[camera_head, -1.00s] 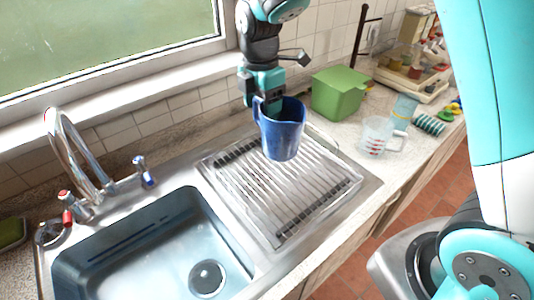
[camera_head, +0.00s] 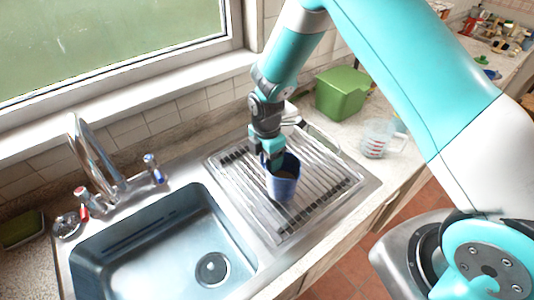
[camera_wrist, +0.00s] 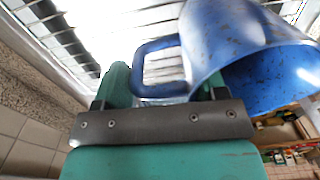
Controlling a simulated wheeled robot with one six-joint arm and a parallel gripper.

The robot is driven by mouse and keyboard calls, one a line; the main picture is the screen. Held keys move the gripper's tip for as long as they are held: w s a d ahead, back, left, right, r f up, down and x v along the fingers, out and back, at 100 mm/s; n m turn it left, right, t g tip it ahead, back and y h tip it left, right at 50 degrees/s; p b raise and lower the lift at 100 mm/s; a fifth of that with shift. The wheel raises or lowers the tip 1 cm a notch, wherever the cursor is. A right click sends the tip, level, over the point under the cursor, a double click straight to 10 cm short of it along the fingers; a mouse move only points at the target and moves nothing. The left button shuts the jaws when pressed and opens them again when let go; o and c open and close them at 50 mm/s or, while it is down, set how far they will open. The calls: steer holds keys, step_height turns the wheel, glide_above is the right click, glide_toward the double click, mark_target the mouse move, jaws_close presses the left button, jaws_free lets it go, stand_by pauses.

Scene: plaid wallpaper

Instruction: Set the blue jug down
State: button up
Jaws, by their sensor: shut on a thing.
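The blue jug (camera_head: 284,180) is upright at the drying rack (camera_head: 320,196) beside the sink. My gripper (camera_head: 268,162) is shut on the jug's handle, at its left side. In the wrist view the jug (camera_wrist: 225,45) fills the upper right, its open mouth facing right, and its handle (camera_wrist: 160,68) lies between my gripper's fingers (camera_wrist: 165,85). The jug's base is over the rack bars; I cannot tell for sure whether it touches them.
The sink basin (camera_head: 150,245) is to the left, with a tap (camera_head: 95,155) behind it. A green container (camera_head: 341,92) stands behind the rack, and a clear measuring cup (camera_head: 376,138) stands to its right. Rack bars around the jug are bare.

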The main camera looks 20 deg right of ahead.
steer(key=shift+f, duration=0.15)
steer(key=o, duration=1.4)
step_height(320, 180, up, 12)
steer(key=b, duration=0.4)
steer(key=shift+w, duration=0.1)
steer(key=s+a+r+m+y, duration=0.1)
steer(key=s+r+m, duration=0.3)
steer(key=s, duration=0.4)
steer(key=s+a+r+m+y, duration=0.1)
steer(key=s+r+m, duration=0.3)
steer(key=s, duration=0.5)
steer(key=s+a+r+m+y, duration=0.1)
steer(key=s+r+m+y, duration=0.1)
steer(key=s+r+m, duration=0.3)
steer(key=shift+s+r+m, duration=0.1)
steer(key=shift+s+m, duration=0.6)
steer(key=shift+s, duration=1.3)
